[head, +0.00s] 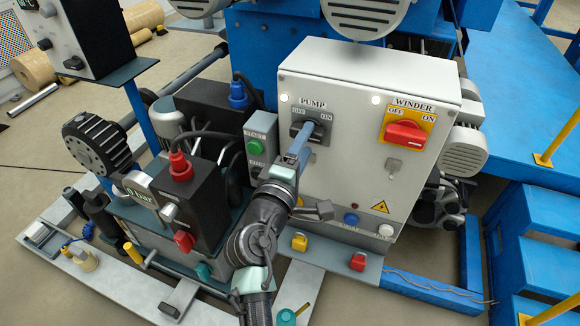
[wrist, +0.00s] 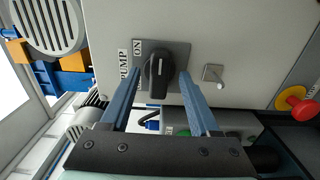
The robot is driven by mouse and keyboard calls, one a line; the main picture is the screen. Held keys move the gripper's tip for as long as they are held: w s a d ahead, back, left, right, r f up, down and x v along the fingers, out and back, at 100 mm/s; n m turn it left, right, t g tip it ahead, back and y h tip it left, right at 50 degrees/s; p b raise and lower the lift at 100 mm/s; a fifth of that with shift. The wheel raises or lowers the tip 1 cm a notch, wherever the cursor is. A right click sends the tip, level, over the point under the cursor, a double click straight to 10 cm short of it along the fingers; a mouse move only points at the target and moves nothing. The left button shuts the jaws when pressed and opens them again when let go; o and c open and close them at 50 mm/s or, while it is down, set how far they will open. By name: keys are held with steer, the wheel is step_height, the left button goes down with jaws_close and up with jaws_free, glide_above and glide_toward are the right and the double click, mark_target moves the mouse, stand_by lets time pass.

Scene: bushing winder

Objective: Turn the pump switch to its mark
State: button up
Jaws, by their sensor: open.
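The pump switch is a black knob on a grey plate, under the PUMP label on the light grey cabinet's front. It shows in the head view (head: 297,129), partly hidden by my gripper, and in the wrist view (wrist: 158,75). A pale line on the knob runs roughly up and down in the wrist view. The ON mark (wrist: 139,48) is above and left of the knob there; OFF (head: 299,111) shows in the head view. My gripper (wrist: 158,77) is open, its blue fingers on either side of the knob with visible gaps. It also shows in the head view (head: 305,143).
A red WINDER switch (head: 405,133) on a yellow plate is right of the pump switch. A green START button box (head: 260,142) stands left of the cabinet. A small metal latch (wrist: 212,73) and a red emergency-style knob (wrist: 296,102) show in the wrist view.

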steer(key=p+v, duration=0.2)
steer(key=v, duration=0.9)
